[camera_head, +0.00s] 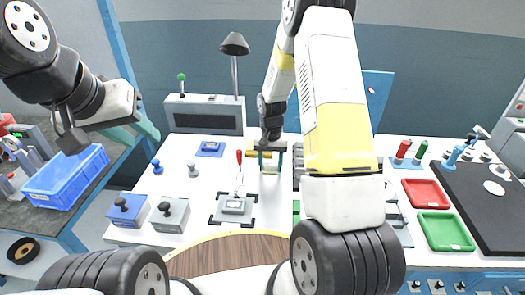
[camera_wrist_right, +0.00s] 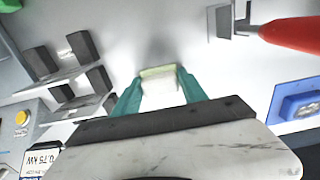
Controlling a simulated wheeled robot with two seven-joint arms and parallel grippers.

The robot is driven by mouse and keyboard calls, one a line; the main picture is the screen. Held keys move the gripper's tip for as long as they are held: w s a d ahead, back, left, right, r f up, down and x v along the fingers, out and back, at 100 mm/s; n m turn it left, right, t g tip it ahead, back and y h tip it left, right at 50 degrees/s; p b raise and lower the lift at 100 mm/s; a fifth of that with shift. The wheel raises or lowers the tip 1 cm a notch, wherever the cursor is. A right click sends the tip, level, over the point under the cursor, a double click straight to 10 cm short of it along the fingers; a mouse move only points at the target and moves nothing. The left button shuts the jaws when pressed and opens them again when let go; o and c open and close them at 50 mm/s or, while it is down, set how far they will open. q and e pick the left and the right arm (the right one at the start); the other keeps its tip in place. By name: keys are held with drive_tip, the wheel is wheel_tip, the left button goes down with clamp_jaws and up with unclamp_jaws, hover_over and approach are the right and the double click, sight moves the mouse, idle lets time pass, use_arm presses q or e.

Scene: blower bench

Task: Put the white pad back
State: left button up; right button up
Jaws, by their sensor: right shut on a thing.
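The white pad (camera_wrist_right: 160,93) is between the teal fingers of my right gripper (camera_wrist_right: 158,100), with a pale yellow-green edge at its far side. My right gripper also shows in the head view (camera_head: 270,165), shut on the pad, pointing down over the white bench, with little of the pad visible. I cannot tell whether the pad touches the bench. My left gripper (camera_head: 136,130) is at the upper left, over the bench's left edge, far from the pad. Its teal fingers appear apart, with nothing visible between them.
A red-handled tool (camera_head: 239,158) stands left of my right gripper, near a grey block (camera_head: 234,205) in a marked frame. A blue plate (camera_head: 211,148) lies behind. Grey uprights (camera_wrist_right: 82,47) stand close by. Red (camera_head: 427,193) and green (camera_head: 445,231) trays are at right; a blue crate (camera_head: 66,178) is at left.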

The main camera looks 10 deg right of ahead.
sight(270, 163)
drive_tip(key=o, duration=1.3)
drive_tip(key=shift+f, duration=0.1)
drive_tip(key=s+r+n+t, duration=0.1)
drive_tip(key=s+r, duration=0.2)
drive_tip(key=r, duration=0.6)
drive_tip(key=s+r+t+y, duration=0.1)
drive_tip(key=s+r, duration=0.2)
drive_tip(key=r, duration=0.6)
drive_tip(key=s+r+n+t, duration=0.1)
drive_tip(key=s+r, duration=0.3)
drive_tip(key=r, duration=0.6)
drive_tip(key=s+r+t, duration=0.1)
drive_tip(key=s+r, duration=0.1)
drive_tip(key=s, duration=0.2)
drive_tip(key=s+a+r+n+t, duration=0.1)
drive_tip(key=s+r, duration=0.1)
drive_tip(key=s, duration=0.3)
drive_tip(key=s+a+r+t+y, duration=0.1)
drive_tip(key=s+r, duration=0.1)
drive_tip(key=s, duration=0.3)
drive_tip(key=shift+s+a+n, duration=0.1)
drive_tip(key=shift+n, duration=0.3)
